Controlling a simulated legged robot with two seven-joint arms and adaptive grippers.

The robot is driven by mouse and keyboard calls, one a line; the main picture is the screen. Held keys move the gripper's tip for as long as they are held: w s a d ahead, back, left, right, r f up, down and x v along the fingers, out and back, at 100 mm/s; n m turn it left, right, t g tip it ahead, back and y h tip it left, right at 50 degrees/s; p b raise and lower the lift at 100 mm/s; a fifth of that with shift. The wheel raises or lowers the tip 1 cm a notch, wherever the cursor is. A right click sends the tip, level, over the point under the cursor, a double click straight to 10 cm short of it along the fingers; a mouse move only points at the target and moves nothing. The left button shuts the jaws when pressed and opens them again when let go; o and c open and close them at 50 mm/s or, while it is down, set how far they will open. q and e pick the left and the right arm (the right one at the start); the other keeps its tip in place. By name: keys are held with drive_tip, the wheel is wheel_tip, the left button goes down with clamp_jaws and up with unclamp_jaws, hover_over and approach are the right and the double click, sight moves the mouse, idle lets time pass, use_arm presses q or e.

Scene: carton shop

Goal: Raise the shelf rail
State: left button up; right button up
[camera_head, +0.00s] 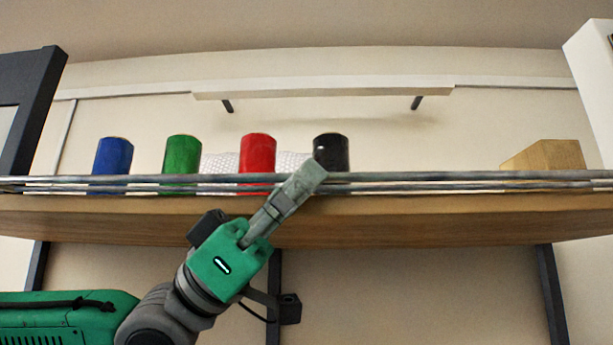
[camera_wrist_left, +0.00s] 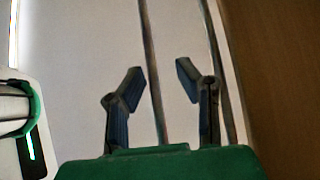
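The shelf rail (camera_head: 430,178), thin grey metal bars, runs across the front of a wooden shelf (camera_head: 400,222), close above its front edge. My left gripper (camera_head: 306,178) reaches up from below to the rail, near the middle. In the left wrist view the two fingers (camera_wrist_left: 161,72) are apart, and one rail bar (camera_wrist_left: 152,50) passes between them in the picture. A second bar (camera_wrist_left: 219,60) runs to the right of the fingers. I cannot tell whether the fingers touch the bar. My right gripper shows in neither view.
Behind the rail stand a blue can (camera_head: 113,156), a green can (camera_head: 182,154), a red can (camera_head: 257,153) and a black can (camera_head: 331,153). A wooden block (camera_head: 548,156) is at the right. A pale upper shelf (camera_head: 320,88) is on the wall. Dark supports (camera_head: 551,290) stand under the shelf.

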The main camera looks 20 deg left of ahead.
use_arm(q)
drive_tip(key=shift+d, duration=0.85)
clamp_jaws()
drive_tip(key=shift+d, duration=0.2)
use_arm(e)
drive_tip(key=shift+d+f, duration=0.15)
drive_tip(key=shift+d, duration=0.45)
use_arm(q)
drive_tip(key=shift+n+t, duration=0.3)
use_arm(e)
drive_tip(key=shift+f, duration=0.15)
use_arm(q)
drive_tip(key=shift+a+r+n+t+b, duration=0.1)
drive_tip(key=shift+r+n+t+b, duration=0.2)
drive_tip(key=shift+n+t, duration=0.55)
drive_tip(key=shift+a+r+n+t+b, duration=0.15)
drive_tip(key=shift+n+t+b, duration=0.2)
drive_tip(key=shift+n+t, duration=0.45)
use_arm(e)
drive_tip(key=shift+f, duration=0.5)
use_arm(q)
drive_tip(key=shift+d, duration=0.1)
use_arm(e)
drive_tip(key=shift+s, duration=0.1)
use_arm(q)
unclamp_jaws()
drive_tip(key=shift+w+a, duration=0.15)
drive_tip(key=shift+a, duration=0.1)
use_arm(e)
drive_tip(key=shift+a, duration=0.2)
